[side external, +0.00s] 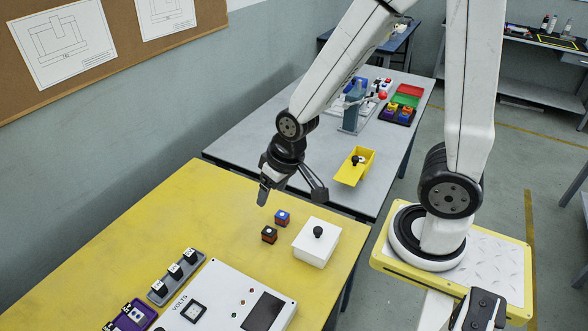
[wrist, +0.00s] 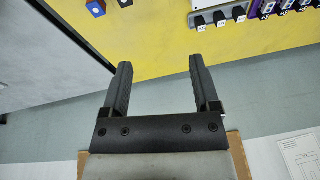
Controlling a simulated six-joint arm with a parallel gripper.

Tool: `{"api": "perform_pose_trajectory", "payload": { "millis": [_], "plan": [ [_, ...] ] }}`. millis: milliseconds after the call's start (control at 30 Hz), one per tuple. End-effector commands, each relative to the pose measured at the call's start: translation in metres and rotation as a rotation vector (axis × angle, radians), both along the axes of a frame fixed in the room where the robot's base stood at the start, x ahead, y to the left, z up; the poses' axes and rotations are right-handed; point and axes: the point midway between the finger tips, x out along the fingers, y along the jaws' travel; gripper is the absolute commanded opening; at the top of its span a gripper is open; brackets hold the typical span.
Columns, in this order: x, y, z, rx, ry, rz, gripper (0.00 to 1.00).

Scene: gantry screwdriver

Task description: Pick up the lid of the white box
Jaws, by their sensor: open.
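The white box (side external: 311,255) stands on the yellow table, near its right edge, in the side external view. Its white lid (side external: 326,232) is on top and has a round black knob (side external: 318,231). My gripper (side external: 290,199) is above the table, to the upper left of the box, and apart from it. In the wrist view my gripper (wrist: 158,75) has its two black fingers spread wide with nothing between them. The white box does not show in the wrist view.
Two small dark blocks, one blue-topped (side external: 282,217) and one brown (side external: 269,235), sit left of the box. A white volts panel (side external: 225,300) and a grey rack (side external: 176,277) stand at the front. A yellow tray (side external: 355,167) is on the grey table behind.

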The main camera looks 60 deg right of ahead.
Motion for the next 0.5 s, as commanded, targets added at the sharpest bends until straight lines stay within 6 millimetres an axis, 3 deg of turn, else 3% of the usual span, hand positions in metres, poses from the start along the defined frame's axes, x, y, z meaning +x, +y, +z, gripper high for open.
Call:
{"api": "perform_pose_trajectory", "payload": {
  "millis": [200, 500],
  "plan": [
    [0.028, 0.023, -0.024, 0.081, -0.062, -0.190, 0.79],
    [0.053, 0.033, -0.064, 0.096, -0.149, -0.511, 0.79]
  ]
}}
